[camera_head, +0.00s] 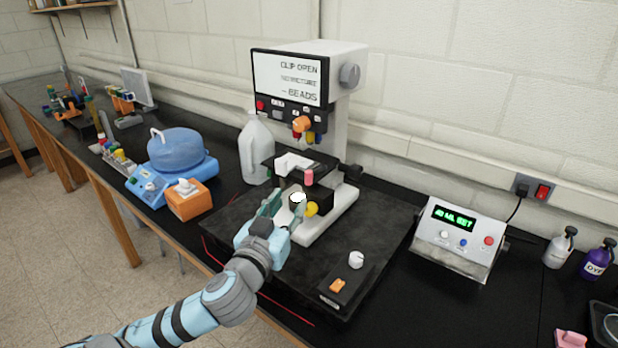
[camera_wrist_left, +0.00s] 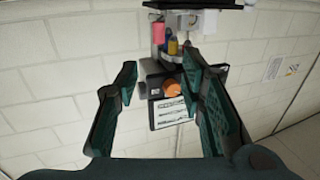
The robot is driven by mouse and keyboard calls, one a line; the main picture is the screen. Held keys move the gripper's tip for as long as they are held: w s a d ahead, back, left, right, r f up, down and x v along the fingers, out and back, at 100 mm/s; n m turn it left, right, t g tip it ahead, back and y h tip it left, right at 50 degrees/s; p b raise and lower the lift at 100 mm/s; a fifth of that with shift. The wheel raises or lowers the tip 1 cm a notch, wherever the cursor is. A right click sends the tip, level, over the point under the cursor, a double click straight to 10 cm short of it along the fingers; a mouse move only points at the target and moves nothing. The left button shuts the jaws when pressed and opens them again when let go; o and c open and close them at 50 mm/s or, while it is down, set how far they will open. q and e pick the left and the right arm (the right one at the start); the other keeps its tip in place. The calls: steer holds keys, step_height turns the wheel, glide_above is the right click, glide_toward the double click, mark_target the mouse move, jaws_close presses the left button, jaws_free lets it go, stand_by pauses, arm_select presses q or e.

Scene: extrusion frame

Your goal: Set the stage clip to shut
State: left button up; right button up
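The microscope-like instrument (camera_head: 345,85) stands against the wall, and its screen (camera_head: 288,78) reads "CLIP OPEN". Its stage (camera_head: 325,195) carries a pink-tipped part (camera_head: 309,177), which looks like the stage clip's lever; a pink part (camera_wrist_left: 152,27) also shows in the left wrist view. A yellow knob (camera_head: 312,209) sits at the stage's front. My left gripper (camera_head: 286,207) is just in front of and left of the stage, with fingers apart and nothing between them. In the left wrist view the open left gripper (camera_wrist_left: 160,82) faces the instrument, seen upside down. My right gripper is out of view.
A white jug (camera_head: 256,150) stands left of the instrument. An orange box (camera_head: 188,200) and a blue device (camera_head: 177,150) are further left. A control box (camera_head: 347,282) lies on the front of the black base. A display unit (camera_head: 460,240) stands at right.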

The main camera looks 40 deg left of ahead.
mark_target(308, 176)
arm_select(q)
steer(key=p+x, duration=0.1)
steer(key=x, duration=1.2)
steer(key=shift+w+f+p, duration=0.1)
steer(key=shift+w+p, duration=0.25)
steer(key=shift+p, duration=0.05)
steer(key=shift+s, duration=0.1)
steer(key=shift+c, duration=0.3)
jaws_close()
